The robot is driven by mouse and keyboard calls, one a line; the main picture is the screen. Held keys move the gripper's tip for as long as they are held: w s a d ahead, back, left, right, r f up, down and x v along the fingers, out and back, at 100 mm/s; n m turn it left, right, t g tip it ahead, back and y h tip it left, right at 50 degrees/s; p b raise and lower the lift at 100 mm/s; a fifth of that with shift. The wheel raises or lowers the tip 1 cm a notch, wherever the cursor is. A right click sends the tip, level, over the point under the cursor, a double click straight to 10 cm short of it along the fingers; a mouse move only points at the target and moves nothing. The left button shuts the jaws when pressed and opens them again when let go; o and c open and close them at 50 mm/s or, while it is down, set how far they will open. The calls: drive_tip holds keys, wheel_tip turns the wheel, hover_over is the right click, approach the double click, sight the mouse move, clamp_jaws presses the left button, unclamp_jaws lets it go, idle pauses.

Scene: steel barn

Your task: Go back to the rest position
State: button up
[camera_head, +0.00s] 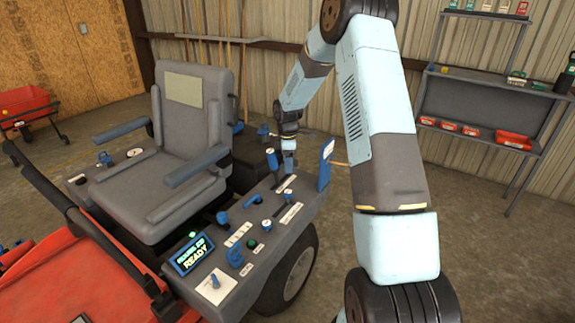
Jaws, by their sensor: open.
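My arm, light blue and dark grey, rises from the lower right, bends over at the top and comes down behind the mower's right-hand console (262,250). My gripper (287,160) is at its low end, small in the view, pointing down just above the far part of the console, beside blue-knobbed levers (272,160). It is open, and I see nothing held in it. The fingertips are partly lost against the dark console, so I cannot tell whether they touch a lever.
The mower has a grey seat (185,130) with armrests and a lit display (192,253) showing READY. A blue upright panel (326,165) stands near my arm. A steel shelf (490,80) with red bins is at right. Floor is clear at right.

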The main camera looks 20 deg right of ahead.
drive_tip(key=s+a+r+m+t, duration=0.1)
drive_tip(key=s+r+m, duration=0.2)
drive_tip(key=s+r, duration=0.45)
drive_tip(key=s+r+m+t+h, duration=0.15)
drive_tip(key=s+r, duration=0.25)
drive_tip(key=r, duration=0.6)
drive_tip(key=s+a+r+m+y, duration=0.1)
drive_tip(key=s+r+m, duration=0.2)
drive_tip(key=s+r, duration=0.45)
drive_tip(key=s+r+m+t, duration=0.1)
drive_tip(key=s+r+m, duration=0.3)
drive_tip(key=s, duration=0.8)
drive_tip(key=s+r+m+t, duration=0.2)
drive_tip(key=s+r+m, duration=0.2)
drive_tip(key=s, duration=0.8)
drive_tip(key=shift+a, duration=0.3)
